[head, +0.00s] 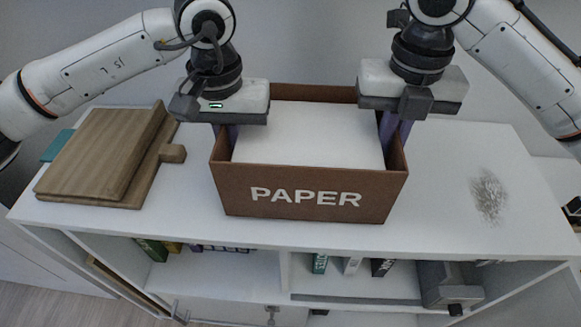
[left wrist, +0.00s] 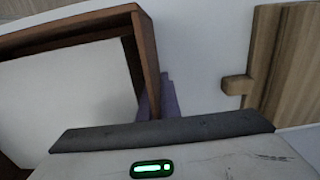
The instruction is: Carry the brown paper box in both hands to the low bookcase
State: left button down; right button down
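The brown paper box (head: 306,199) stands upright on the white shelf desk, with PAPER in white letters on its front and a white fill inside. My left gripper (head: 228,136) points down at its left wall, one finger inside and one outside. The left wrist view shows the left gripper's purple fingers (left wrist: 160,98) close against both faces of the box's brown wall (left wrist: 147,50). My right gripper (head: 396,130) straddles the right wall in the same way, with little gap around it. The fingertips are partly hidden by the box. The low bookcase cannot be made out as a separate piece.
The white desk top (head: 445,205) is bare right of the box apart from a grey speckled patch (head: 489,195). Wooden boards (head: 100,160) lie to the left, with a teal item (head: 57,145) behind.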

pick_arm(q)
jog(key=shift+a+f+b, duration=0.1)
jog(key=shift+f+b, duration=0.25)
jog(key=shift+f, duration=0.05)
pick_arm(e)
jog(key=shift+d+f, duration=0.1)
jog(key=shift+f, duration=0.35)
pick_arm(q)
jog(key=c, duration=2)
grip_release()
pick_arm(e)
jog(key=c, duration=2)
grip_release()
pick_arm(q)
jog(key=shift+r, duration=0.1)
notch_tip(320, 180, up, 12)
jog(key=shift+f, duration=0.2)
pick_arm(e)
jog(key=shift+r, duration=0.1)
pick_arm(q)
jog(key=shift+r, duration=0.15)
pick_arm(e)
jog(key=shift+r, duration=0.2)
notch_tip(320, 180, up, 7)
jog(key=shift+r, duration=0.1)
